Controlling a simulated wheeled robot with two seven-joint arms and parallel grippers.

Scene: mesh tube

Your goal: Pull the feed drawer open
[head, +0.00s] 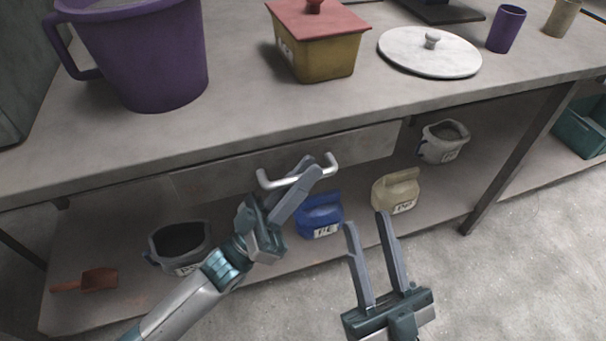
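The feed drawer (370,145) is a grey front under the bench top and looks flush with the bench frame. Its silver bar handle (268,182) sticks out from the middle of the front. My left gripper (318,166) is at the handle, its fingers crossing the bar near its right half. The fingers overlap in this view, so I cannot tell whether they are closed on the bar. My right gripper (367,220) is open and empty, below and to the right of the handle, in front of the lower shelf.
A purple bucket (150,55), a yellow box with a red lid (325,60), a white round lid (405,50) and a purple cup (506,28) stand on the bench (230,100). The lower shelf holds a blue jug (318,212), a beige jug (392,192) and a red scoop (95,280). The floor (510,260) at right is clear.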

